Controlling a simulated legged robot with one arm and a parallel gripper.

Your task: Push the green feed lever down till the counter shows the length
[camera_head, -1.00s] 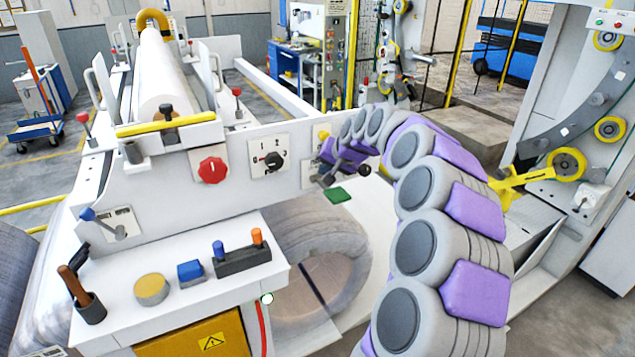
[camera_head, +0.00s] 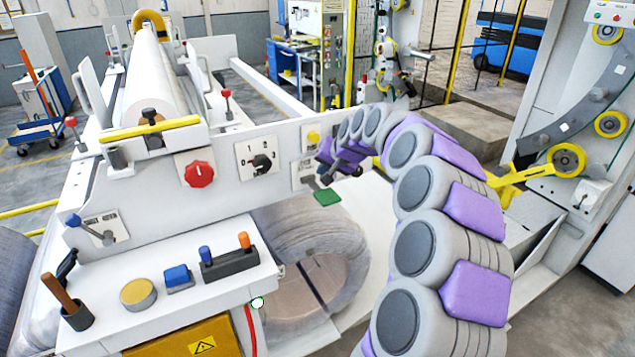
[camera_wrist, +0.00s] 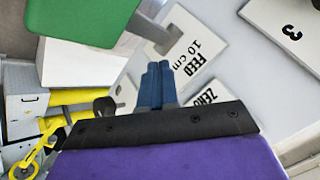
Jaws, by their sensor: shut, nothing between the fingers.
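The green feed lever (camera_head: 328,197) sticks out from the white machine panel, low beside my gripper in the head view. In the wrist view its green paddle (camera_wrist: 85,20) fills the upper left, with a grey stem running to the panel. My gripper (camera_wrist: 158,82) is shut and empty, its blue fingers in front of the "FEED 10 cm" plate (camera_wrist: 186,42). The fingers appear apart from the paddle. In the head view my gripper (camera_head: 324,168) is small and partly hidden by my arm. I cannot make out a counter reading.
A "ZERO" plate (camera_wrist: 212,92) is beside the feed plate. A black knob (camera_head: 358,170) stands close to my gripper. A rotary dial (camera_head: 263,162) and red knob (camera_head: 199,174) are to the left. A wrapped coil (camera_head: 350,250) lies below.

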